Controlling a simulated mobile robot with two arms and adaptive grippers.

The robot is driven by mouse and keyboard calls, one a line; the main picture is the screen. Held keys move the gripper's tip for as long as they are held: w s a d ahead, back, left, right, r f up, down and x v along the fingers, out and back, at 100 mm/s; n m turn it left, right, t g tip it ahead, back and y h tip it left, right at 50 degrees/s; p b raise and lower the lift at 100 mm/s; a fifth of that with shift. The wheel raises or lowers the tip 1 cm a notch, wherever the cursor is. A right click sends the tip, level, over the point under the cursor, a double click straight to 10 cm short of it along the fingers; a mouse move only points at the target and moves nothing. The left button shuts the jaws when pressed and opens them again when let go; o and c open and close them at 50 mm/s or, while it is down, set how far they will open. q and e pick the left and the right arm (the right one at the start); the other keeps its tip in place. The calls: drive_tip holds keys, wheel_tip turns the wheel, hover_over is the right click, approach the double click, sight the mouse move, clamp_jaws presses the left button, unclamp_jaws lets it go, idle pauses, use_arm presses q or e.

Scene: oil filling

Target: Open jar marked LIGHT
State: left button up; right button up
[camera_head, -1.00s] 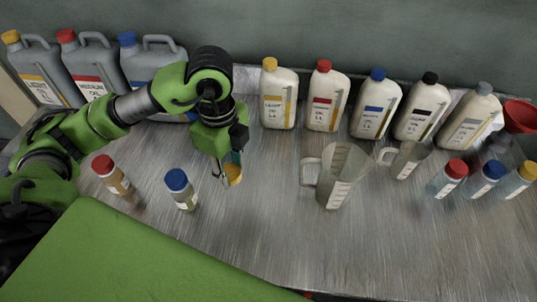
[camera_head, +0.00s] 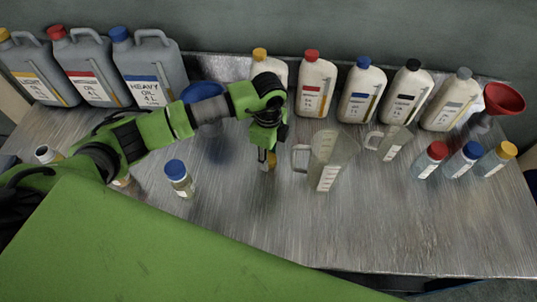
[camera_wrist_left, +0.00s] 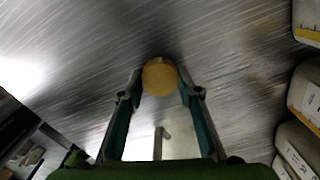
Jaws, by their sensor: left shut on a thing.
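My left gripper (camera_head: 268,157) is above the middle of the table, left of the larger measuring jug. It is shut on a yellow cap (camera_wrist_left: 160,77), which sits between the fingertips in the wrist view. The yellow also shows below the fingers in the head view (camera_head: 271,165). No jar body can be made out under the cap. At the far left, a small jar (camera_head: 47,154) shows no coloured cap and is partly hidden by my arm. No label reading LIGHT can be read on the small jars.
A blue-capped jar (camera_head: 179,178) stands left of the gripper. Jugs (camera_head: 329,160) (camera_head: 391,144) stand to the right. Jars with red (camera_head: 430,160), blue (camera_head: 463,160) and yellow caps (camera_head: 496,159) are at right. Bottles and canisters line the back. The front middle table is clear.

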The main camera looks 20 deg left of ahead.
use_arm(q)
drive_tip(key=shift+f, duration=0.5)
use_arm(e)
drive_tip(key=shift+s+r, duration=0.25)
drive_tip(key=shift+s, duration=0.25)
use_arm(q)
drive_tip(key=shift+f, duration=0.1)
use_arm(e)
drive_tip(key=shift+a+f, duration=0.1)
use_arm(q)
drive_tip(key=o, duration=1.2)
drive_tip(key=shift+o, duration=0.2)
use_arm(e)
drive_tip(key=shift+w, duration=0.2)
use_arm(q)
drive_tip(key=shift+r, duration=0.35)
wheel_tip(320, 180, up, 12)
drive_tip(key=b, duration=0.2)
drive_tip(key=shift+f+b, duration=0.2)
drive_tip(key=shift+b, duration=0.15)
use_arm(e)
wheel_tip(320, 180, down, 3)
drive_tip(key=shift+w+r, duration=0.1)
drive_tip(key=shift+r, duration=0.1)
